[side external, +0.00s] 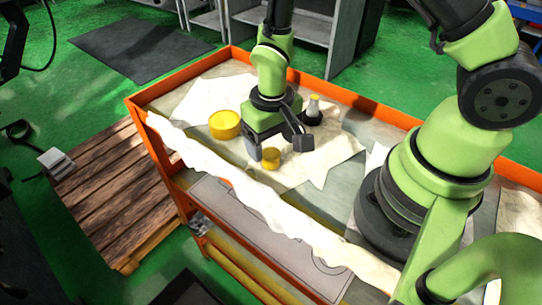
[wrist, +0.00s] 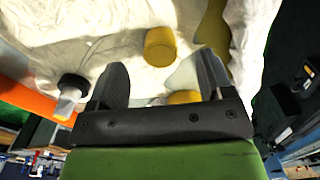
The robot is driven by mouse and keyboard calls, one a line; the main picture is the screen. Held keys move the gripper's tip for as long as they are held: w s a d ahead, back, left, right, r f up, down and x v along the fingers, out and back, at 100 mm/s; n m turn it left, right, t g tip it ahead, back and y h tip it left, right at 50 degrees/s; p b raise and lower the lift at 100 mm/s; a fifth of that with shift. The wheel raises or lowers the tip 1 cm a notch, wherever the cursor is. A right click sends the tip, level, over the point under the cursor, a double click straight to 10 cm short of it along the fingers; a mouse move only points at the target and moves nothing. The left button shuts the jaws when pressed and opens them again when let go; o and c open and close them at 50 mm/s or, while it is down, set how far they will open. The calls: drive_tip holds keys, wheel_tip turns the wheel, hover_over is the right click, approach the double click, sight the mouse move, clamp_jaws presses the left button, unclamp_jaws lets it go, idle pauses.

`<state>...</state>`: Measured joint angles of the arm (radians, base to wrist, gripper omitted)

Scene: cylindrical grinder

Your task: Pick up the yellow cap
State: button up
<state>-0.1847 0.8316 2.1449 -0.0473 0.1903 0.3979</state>
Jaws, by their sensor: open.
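A small yellow cylinder, the likely yellow cap (side external: 271,158), stands on the crumpled pale cloth in the side view. In the wrist view the yellow cap (wrist: 160,46) shows upper middle, just past the fingertips and between their lines. My gripper (side external: 277,146) points down close beside it. In the wrist view my gripper (wrist: 161,72) is open, with nothing between its fingers. A larger round yellow container (side external: 225,125) stands to the left of the gripper. Part of a yellow thing (wrist: 184,97) shows behind the gripper's body, mostly hidden.
A small bottle with a dark base and pale top (side external: 314,108) stands behind and right of the gripper; it also shows left in the wrist view (wrist: 70,94). The cart's orange rim (side external: 350,97) borders the worktop. Cloth lies clear right of the cap.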

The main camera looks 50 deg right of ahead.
sight(272, 154)
wheel_tip(272, 154, down, 4)
drive_tip(key=shift+f, duration=0.15)
drive_tip(key=shift+c, duration=0.2)
drive_tip(key=c, duration=0.9)
drive_tip(key=shift+c, duration=0.3)
